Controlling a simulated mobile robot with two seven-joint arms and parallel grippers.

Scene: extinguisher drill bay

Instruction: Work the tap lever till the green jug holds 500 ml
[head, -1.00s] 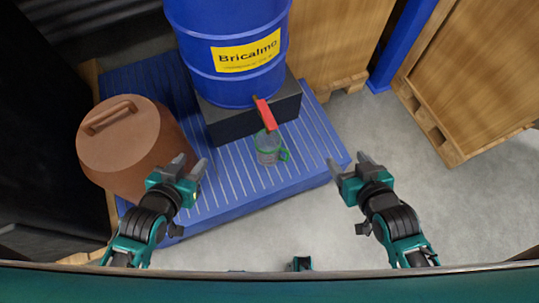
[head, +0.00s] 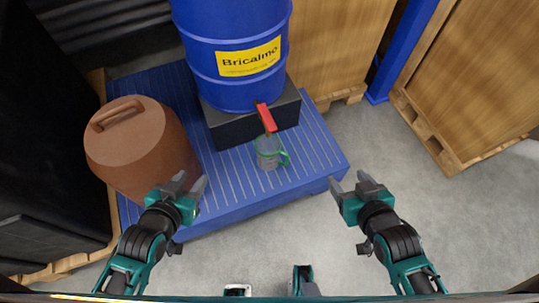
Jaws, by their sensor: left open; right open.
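The green jug (head: 267,155), clear-walled with a green rim and handle, stands upright on the slatted blue platform below the tap. Its fill level is too small to read. The red tap lever (head: 265,117) sticks out from the foot of the blue drum (head: 232,55), above the jug. My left gripper (head: 187,187) is open and empty, in front of the brown lidded pot and left of the jug. My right gripper (head: 350,184) is open and empty, to the right of the jug near the platform's right corner. Neither gripper touches the jug or lever.
The drum rests on a black block (head: 290,108) on the blue platform (head: 312,150). A brown lidded pot (head: 140,145) stands on its left. Wooden crates on pallets (head: 480,80) and a blue post (head: 392,50) stand behind right. Grey floor (head: 420,190) is free at right.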

